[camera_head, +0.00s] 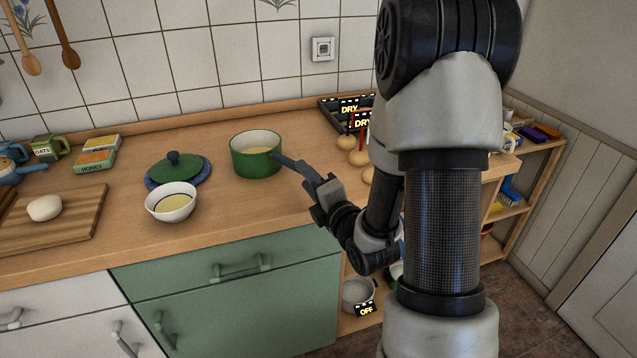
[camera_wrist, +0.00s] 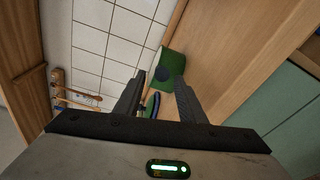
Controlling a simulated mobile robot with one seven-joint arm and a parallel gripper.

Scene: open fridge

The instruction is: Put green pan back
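The green pan (camera_head: 256,162) stands upright on the wooden counter, near the wall; its inside is pale. A dark bar, which looks like its handle, points right toward my gripper (camera_head: 310,182). My gripper is low over the counter, just right of the pan. In the wrist view the fingers of my gripper (camera_wrist: 160,80) are spread, with the green pan (camera_wrist: 173,62) beyond the tips. A dark blue round shape shows on the pan there. I see no grip on the handle. A green lid (camera_head: 175,168) lies on a blue plate left of the pan.
A white bowl (camera_head: 171,204) with yellow contents stands front left of the pan. A cutting board (camera_head: 75,235) with a white ball is farther left. Onion-like round items (camera_head: 358,157) and a dark rack (camera_head: 335,108) are to the right, near my arm. Tiled wall is behind.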

